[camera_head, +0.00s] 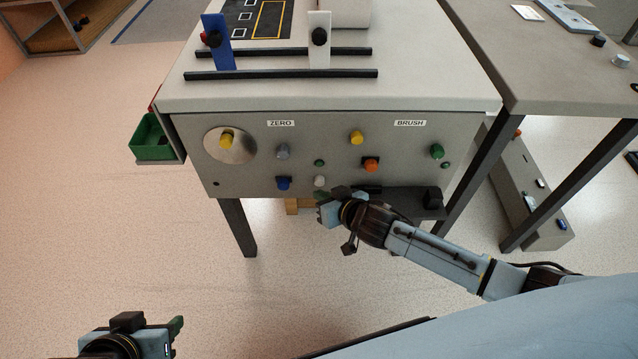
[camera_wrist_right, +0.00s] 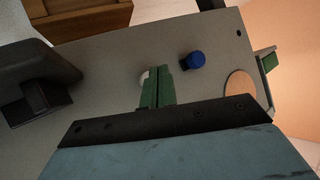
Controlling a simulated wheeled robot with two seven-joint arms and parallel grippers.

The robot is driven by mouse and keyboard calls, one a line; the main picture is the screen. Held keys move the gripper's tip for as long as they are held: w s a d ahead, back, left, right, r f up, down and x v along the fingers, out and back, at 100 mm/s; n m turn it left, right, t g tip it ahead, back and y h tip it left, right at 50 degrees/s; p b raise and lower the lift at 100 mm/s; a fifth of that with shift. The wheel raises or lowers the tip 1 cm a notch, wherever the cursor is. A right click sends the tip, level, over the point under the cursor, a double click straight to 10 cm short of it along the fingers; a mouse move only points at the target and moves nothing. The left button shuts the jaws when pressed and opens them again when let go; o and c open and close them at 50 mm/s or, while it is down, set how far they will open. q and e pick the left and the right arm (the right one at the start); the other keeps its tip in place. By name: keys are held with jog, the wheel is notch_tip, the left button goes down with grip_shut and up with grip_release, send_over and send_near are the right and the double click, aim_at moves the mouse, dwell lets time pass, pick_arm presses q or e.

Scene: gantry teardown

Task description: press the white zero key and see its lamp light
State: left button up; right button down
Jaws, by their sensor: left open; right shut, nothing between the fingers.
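My left gripper (camera_head: 175,328) is open and empty at the bottom left, far from the panel.
A blue knob (camera_head: 283,183) is left of the white key, with a grey knob (camera_head: 283,151) above it. An orange knob (camera_head: 371,165) is to the right. A dark shelf (camera_head: 405,198) juts out below the panel, right of the key. A green bin (camera_head: 152,137) hangs at the left.

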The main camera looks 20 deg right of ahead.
jog(key=shift+w, duration=0.15)
dwell(0.4)
jog(key=shift+w+d, duration=0.1)
jog(key=shift+w, duration=0.2)
jog(key=shift+w+d, duration=0.15)
jog(key=shift+w, duration=0.3)
dwell(0.7)
jog(key=shift+s, duration=0.1)
jog(key=shift+s+a+p, duration=0.3)
jog(key=shift+s+p, duration=0.35)
jog(key=shift+s, duration=0.15)
jog(key=shift+s, duration=0.1)
jog(key=s+p, duration=0.1)
jog(key=s, duration=0.1)
jog(key=s+a, duration=0.1)
jog(key=s+p, duration=0.1)
jog(key=s, duration=0.1)
jog(key=shift+s+a+p, duration=0.3)
jog(key=shift+p, duration=0.05)
